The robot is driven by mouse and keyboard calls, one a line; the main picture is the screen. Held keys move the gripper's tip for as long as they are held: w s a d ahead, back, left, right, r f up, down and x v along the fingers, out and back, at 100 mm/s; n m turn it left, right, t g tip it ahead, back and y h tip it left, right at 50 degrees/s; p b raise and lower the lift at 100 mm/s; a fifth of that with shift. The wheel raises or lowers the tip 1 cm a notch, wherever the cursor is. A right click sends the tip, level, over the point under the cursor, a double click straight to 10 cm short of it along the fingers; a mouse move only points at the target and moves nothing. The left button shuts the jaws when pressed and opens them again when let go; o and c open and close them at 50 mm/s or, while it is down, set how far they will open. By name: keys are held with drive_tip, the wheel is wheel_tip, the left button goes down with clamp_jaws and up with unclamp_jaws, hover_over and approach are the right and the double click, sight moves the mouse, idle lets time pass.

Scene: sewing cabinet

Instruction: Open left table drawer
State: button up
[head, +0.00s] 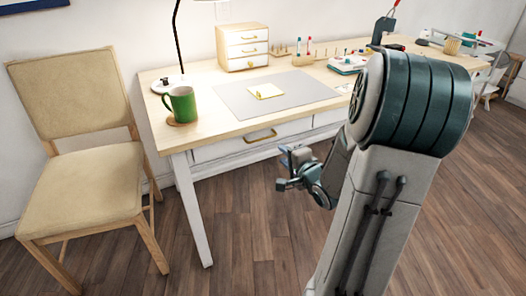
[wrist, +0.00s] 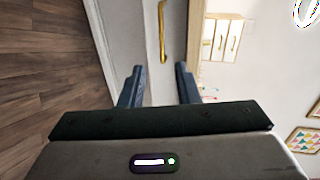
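The white left table drawer (head: 225,149) is under the light wooden tabletop and looks shut. Its brass bar handle (head: 260,136) is on the drawer front. In the wrist view the handle (wrist: 162,30) stands upright in the picture, ahead of and between the two blue fingers. My gripper (head: 284,168) is in front of the drawer, to the right of and lower than the handle in the head view. In the wrist view my gripper (wrist: 160,76) is open and empty, apart from the handle.
A green mug (head: 181,104) and a small drawer box (head: 242,46) stand on the tabletop (head: 205,120). A grey mat (head: 285,95) lies above the drawer. A chair (head: 80,185) is left of the table. The wooden floor in front is clear.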

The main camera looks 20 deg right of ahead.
sight(263, 139)
drive_tip(key=b+x, duration=0.5)
drive_tip(key=x, duration=0.9)
drive_tip(key=shift+r, duration=0.15)
drive_tip(key=shift+s, duration=0.1)
clamp_jaws()
